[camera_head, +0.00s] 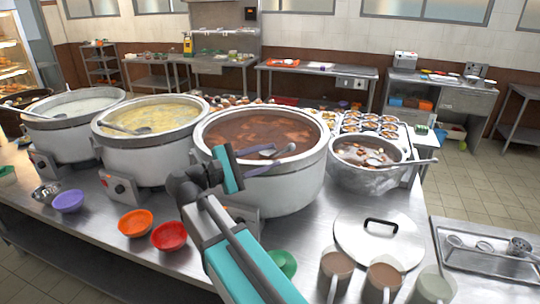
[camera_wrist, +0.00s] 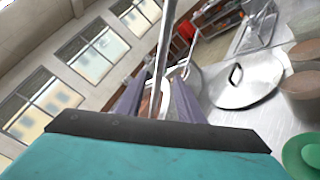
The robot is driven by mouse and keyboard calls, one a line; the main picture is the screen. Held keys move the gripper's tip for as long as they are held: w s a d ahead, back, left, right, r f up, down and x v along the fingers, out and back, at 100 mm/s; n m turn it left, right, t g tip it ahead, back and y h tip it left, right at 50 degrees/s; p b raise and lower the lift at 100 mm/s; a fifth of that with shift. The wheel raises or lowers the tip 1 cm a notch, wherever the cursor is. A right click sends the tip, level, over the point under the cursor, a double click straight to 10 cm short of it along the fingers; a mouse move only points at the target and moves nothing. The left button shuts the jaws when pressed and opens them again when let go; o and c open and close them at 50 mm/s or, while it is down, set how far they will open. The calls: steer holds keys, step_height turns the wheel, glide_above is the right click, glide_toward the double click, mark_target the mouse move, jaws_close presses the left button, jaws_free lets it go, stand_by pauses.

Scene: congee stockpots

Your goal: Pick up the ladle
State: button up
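Other ladles rest in the white-congee pot (camera_head: 15,106), in the yellow-congee pot (camera_head: 128,128) and across the smaller right pot (camera_head: 410,162).
A lid (camera_head: 350,250) lies flat on the steel counter, right of my arm. Brown cups (camera_head: 383,278) stand at the front edge. Red (camera_head: 168,236), orange (camera_head: 136,223) and purple (camera_head: 68,201) bowls sit on the left. A metal tray (camera_head: 455,262) is at right.

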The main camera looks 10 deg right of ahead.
mark_target(279, 152)
steer(key=p+x, duration=0.2)
steer(key=x, duration=0.2)
steer(key=shift+w+r, duration=0.1)
steer(key=shift+r, duration=0.1)
steer(key=shift+w+d+f, duration=0.1)
steer(key=shift+w+d, duration=0.05)
steer(key=shift+d, duration=0.3)
jaws_close()
stand_by(1.3)
